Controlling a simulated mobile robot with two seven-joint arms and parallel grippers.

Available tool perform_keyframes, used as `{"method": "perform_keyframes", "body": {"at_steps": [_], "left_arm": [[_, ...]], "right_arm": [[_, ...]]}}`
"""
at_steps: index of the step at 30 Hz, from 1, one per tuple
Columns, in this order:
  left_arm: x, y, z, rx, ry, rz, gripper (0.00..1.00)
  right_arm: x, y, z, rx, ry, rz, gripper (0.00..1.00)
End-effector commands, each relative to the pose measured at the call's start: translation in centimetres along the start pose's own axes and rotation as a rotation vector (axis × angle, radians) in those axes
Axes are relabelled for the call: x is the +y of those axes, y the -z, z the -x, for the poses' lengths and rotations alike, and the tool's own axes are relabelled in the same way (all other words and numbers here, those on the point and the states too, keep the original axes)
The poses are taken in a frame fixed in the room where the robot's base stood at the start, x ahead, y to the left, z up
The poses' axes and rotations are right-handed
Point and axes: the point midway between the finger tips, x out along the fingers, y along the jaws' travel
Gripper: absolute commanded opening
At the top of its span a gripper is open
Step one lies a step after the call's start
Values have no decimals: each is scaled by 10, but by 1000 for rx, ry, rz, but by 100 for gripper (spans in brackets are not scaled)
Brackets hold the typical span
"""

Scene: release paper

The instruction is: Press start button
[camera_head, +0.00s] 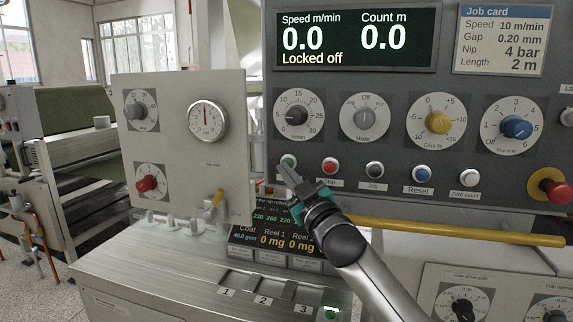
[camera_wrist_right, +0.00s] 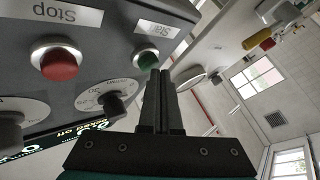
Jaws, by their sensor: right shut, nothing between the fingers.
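The start button is a small green button (camera_head: 288,163) in a silver ring, at the left end of the button row on the dark panel. It also shows in the right wrist view (camera_wrist_right: 148,58), with a "Start" label beside it. My right gripper (camera_head: 288,174) is shut and empty. Its fingertips are at or just in front of the green button and cover part of it in the head view. In the right wrist view the fingertips (camera_wrist_right: 159,75) overlap the button's lower edge; I cannot tell whether they touch it. My left gripper is not in view.
The red Stop button (camera_head: 330,166) is close on the right, then the Jog button (camera_head: 374,170) and blue Reset button (camera_head: 421,173). The display (camera_head: 354,38) reads "Locked off". A yellow bar (camera_head: 455,231) runs below the panel. A pale panel (camera_head: 185,110) stands at left.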

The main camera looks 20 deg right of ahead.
Motion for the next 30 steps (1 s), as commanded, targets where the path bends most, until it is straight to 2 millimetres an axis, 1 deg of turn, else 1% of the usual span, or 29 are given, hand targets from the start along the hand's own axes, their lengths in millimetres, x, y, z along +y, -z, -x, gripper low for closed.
{"method": "perform_keyframes", "body": {"at_steps": [6,17,30], "left_arm": [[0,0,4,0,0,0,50],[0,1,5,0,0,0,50],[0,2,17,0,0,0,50]], "right_arm": [[-5,5,7,-1,0,-1,0],[-7,8,10,1,1,-2,0],[-28,29,39,0,0,-2,0]]}}
